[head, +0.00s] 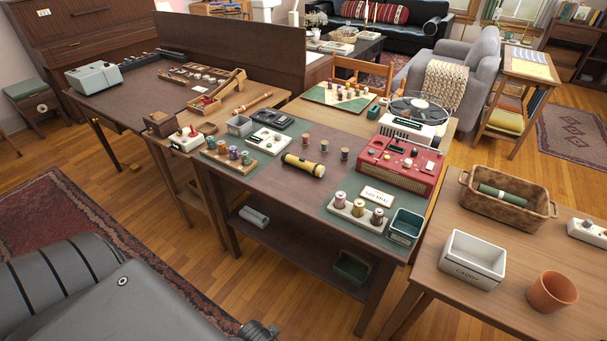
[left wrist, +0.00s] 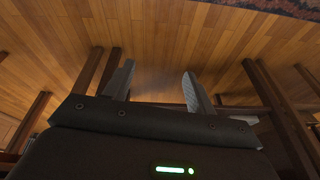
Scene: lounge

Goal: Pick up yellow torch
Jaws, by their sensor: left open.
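The yellow torch (head: 303,166), with dark ends, lies on its side near the middle of the dark-topped workbench (head: 270,192) in the head view. My left gripper (left wrist: 157,78) shows in the left wrist view, open with nothing between its fingers. Wooden floor and dark furniture legs show beyond it. The torch is not in the left wrist view. Neither gripper shows in the head view, so I cannot tell the left gripper's exact distance from the torch.
Spool rack (head: 229,156), black device (head: 271,121) and red radio (head: 399,164) stand around the torch. Small spools (head: 324,145) stand just behind it. A rack of bobbins (head: 359,212) and a green bin (head: 405,227) are at the front right. Bare bench top lies in front of the torch.

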